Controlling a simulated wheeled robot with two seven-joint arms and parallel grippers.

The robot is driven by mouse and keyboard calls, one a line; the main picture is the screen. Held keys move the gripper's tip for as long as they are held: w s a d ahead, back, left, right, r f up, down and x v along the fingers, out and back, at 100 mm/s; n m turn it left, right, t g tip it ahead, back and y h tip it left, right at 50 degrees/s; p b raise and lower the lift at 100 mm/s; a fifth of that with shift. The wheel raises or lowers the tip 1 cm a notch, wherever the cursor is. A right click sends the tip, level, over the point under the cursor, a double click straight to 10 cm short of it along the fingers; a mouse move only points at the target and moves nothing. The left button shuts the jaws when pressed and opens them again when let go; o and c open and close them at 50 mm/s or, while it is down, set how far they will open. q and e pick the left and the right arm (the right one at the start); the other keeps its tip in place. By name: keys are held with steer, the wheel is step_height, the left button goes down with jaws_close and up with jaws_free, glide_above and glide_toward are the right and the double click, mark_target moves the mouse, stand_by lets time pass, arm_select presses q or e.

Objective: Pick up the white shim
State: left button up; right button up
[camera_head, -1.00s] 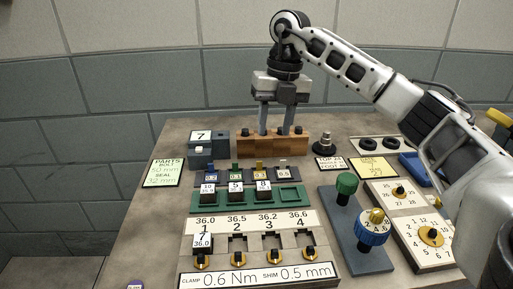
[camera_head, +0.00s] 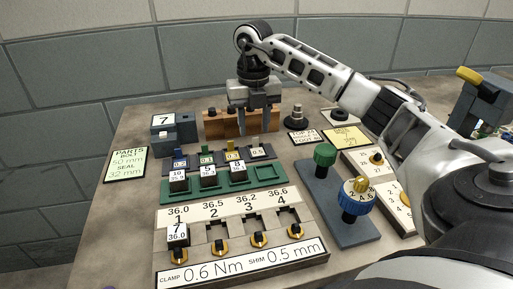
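The white shim (camera_head: 257,146) is small and stands at the right end of a dark grey shim rack (camera_head: 218,160), above a label reading 0.5. Blue, green and yellow shims stand to its left in the same rack. My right gripper (camera_head: 255,133) points down just above and behind the white shim, in front of the wooden block (camera_head: 215,126). Its two fingers are apart with nothing seen between them. I cannot tell whether a fingertip touches the shim. My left gripper is not in view.
A green tray (camera_head: 268,173) with numbered blocks lies in front of the rack. The clamp panel (camera_head: 205,271) is nearer. A green knob (camera_head: 325,154) and blue dial (camera_head: 356,205) stand at right. A grey box marked 7 (camera_head: 183,132) stands at left.

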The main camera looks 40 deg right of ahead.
mark_target(256, 138)
steer(key=shift+s+d+f, duration=0.1)
steer(key=shift+d+f, duration=0.05)
steer(key=shift+f, duration=1.8)
jaws_close()
steer(key=shift+r, duration=0.45)
step_height(256, 138, up, 3)
steer(key=shift+s+f, duration=0.1)
steer(key=s+a+r+p, duration=0.1)
steer(key=s+a+r, duration=0.8)
steer(key=a, duration=0.1)
steer(key=shift+a+r, duration=0.2)
steer(key=shift+a, duration=0.05)
